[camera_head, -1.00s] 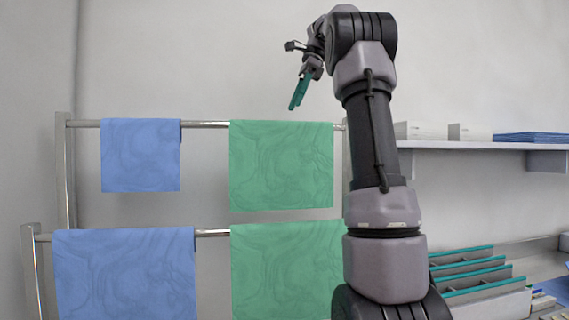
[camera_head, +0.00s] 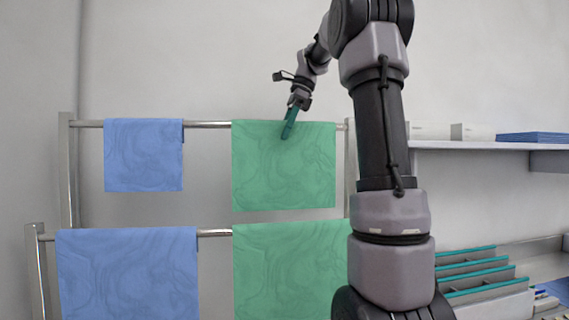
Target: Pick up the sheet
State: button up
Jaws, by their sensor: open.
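Several sheets hang over two metal rails. A green sheet (camera_head: 265,175) hangs on the upper rail, and another green sheet (camera_head: 285,280) hangs on the lower rail in front. A small blue sheet (camera_head: 143,160) hangs on the upper rail at left, and a larger blue sheet (camera_head: 125,275) hangs on the lower rail. My gripper (camera_head: 288,133) is open, with its teal fingers pointing down in front of the top part of the upper green sheet. I cannot tell whether the fingers touch it. No cloth shows between the fingers.
The rack's upper rail (camera_head: 207,125) and lower rail (camera_head: 214,233) are bare between the sheets. A wall shelf (camera_head: 480,146) at right holds a folded blue stack (camera_head: 533,138) and pale boxes. Below it are teal-edged dividers (camera_head: 475,268).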

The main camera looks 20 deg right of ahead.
grip_shut()
dwell(0.3)
